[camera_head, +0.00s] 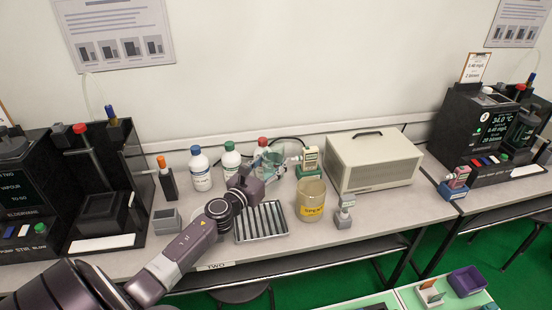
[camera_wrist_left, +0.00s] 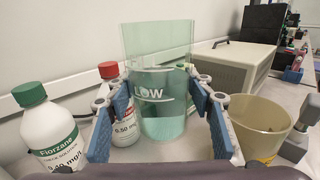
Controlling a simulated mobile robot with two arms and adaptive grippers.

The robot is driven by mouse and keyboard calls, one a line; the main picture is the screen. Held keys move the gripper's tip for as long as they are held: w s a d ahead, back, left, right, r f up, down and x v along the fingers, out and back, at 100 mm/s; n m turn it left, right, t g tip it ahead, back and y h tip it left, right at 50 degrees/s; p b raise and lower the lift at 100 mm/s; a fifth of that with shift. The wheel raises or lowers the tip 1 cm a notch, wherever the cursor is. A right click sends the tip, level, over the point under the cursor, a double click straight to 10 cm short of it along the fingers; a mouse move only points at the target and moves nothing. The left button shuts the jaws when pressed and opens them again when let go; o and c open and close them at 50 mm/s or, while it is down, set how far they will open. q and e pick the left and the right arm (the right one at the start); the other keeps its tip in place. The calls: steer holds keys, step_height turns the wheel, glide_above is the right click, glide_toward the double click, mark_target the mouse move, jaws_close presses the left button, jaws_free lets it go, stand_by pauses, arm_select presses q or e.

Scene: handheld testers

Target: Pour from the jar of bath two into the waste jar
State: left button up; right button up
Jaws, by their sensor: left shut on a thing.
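My left gripper (camera_head: 262,172) is shut on a clear greenish jar (camera_wrist_left: 158,85) marked LOW. The blue finger pads of the left gripper (camera_wrist_left: 160,120) sit on either side of the jar in the left wrist view. Pale green liquid fills the lower part of the jar, which looks about upright. In the head view the jar (camera_head: 273,155) is partly hidden by the gripper. The waste jar (camera_head: 312,203), a yellowish open jar labelled SPENT, stands on the bench right of the gripper. It also shows in the left wrist view (camera_wrist_left: 258,128), right of the held jar. My right gripper is out of view.
White bottles (camera_head: 200,168) stand behind the gripper, one with a red cap (camera_wrist_left: 108,72). A slotted metal tray (camera_head: 261,222) lies below the arm. A beige box (camera_head: 374,160) stands behind the waste jar. A small grey device (camera_head: 344,212) stands close right of it.

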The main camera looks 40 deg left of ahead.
arm_select(q)
steer(key=shift+w+a+r, duration=0.1)
steer(key=shift+w+a, duration=0.3)
steer(key=shift+a, duration=0.35)
steer(key=shift+d+m, duration=0.35)
steer(key=shift+m, duration=0.25)
steer(key=shift+d+f+m+b, duration=0.35)
steer(key=shift+d+m, duration=0.25)
steer(key=shift+m, duration=0.3)
steer(key=d+m, duration=0.1)
steer(key=m, duration=0.1)
steer(key=d+f+m, duration=0.1)
steer(key=m, duration=0.1)
steer(key=d+m, duration=0.1)
steer(key=m, duration=0.1)
steer(key=shift+w+d+f, duration=0.2)
steer(key=shift+d+f, duration=0.1)
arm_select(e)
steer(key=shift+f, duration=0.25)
arm_select(q)
steer(key=shift+m+p, duration=0.35)
steer(key=shift+m, duration=0.25)
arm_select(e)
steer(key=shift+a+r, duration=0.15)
arm_select(q)
steer(key=shift+r+m+p, duration=0.25)
steer(key=shift+m+p, duration=0.15)
steer(key=shift+m, duration=0.4)
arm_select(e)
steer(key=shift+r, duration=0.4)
